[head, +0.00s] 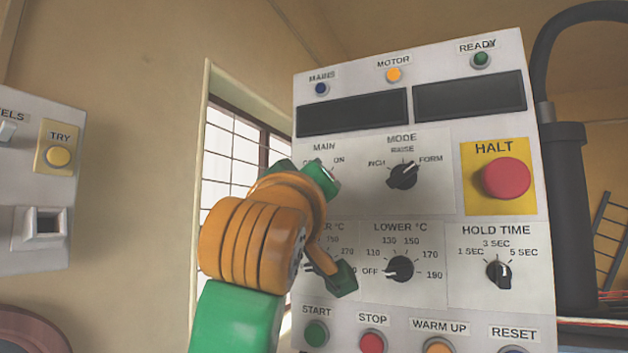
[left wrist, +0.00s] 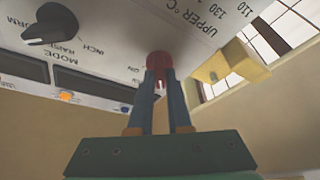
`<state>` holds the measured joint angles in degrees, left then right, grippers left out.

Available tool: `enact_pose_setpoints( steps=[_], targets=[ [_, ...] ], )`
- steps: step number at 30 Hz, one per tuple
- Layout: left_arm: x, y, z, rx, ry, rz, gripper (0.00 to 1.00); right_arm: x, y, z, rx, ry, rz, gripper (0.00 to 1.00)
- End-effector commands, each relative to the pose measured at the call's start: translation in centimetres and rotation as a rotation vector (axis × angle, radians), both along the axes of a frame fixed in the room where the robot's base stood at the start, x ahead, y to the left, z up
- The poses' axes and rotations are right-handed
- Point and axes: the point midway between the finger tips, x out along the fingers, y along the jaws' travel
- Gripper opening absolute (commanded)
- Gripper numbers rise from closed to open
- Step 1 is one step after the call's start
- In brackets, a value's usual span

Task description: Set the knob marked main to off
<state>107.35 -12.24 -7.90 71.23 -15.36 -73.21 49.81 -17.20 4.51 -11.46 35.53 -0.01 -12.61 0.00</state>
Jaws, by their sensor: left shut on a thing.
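The panel's MAIN label (head: 323,147) shows in the head view, with ON printed at its right and the OFF mark mostly covered. The main knob is hidden there behind my left gripper (head: 320,178). In the left wrist view the red main knob (left wrist: 159,62) sits between the two blue fingers of my left gripper (left wrist: 158,82). The fingers are shut on it, and their tips are close to the panel face. I cannot tell which mark the knob points to. My right gripper is in neither view.
The MODE knob (head: 403,176) is just right of the main knob. The LOWER °C knob (head: 399,269) and red HALT button (head: 506,178) are nearby. My left arm covers the UPPER °C dial. A yellow block (left wrist: 230,64) stands out near the panel edge in the wrist view.

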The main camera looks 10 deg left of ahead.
Motion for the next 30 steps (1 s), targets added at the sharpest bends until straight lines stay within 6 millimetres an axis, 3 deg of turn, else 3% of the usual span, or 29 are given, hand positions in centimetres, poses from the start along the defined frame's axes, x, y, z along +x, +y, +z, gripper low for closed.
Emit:
enact_pose_setpoints(
  steps=[5, 6, 9, 19, 24, 30],
  targets=[
    [-0.1, 0.0, 0.2, -0.001, -0.007, 0.000, 0.00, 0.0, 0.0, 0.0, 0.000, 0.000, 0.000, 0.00],
    [-0.1, 0.0, 0.3, -0.001, -0.007, 0.000, 0.19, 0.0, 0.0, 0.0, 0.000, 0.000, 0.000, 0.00],
    [-0.1, 0.0, 0.2, -0.001, -0.006, 0.000, 0.46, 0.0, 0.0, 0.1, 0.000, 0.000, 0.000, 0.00],
    [-0.5, 0.0, -0.3, -0.001, -0.004, -0.001, 0.46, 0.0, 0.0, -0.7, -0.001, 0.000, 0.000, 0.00],
    [-3.9, -0.2, -2.0, 0.000, -0.009, -0.002, 0.46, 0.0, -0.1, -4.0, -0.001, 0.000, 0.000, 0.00],
    [-6.6, -0.3, -2.4, 0.000, -0.006, -0.001, 0.46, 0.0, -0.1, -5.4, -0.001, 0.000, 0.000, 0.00]
  ],
)
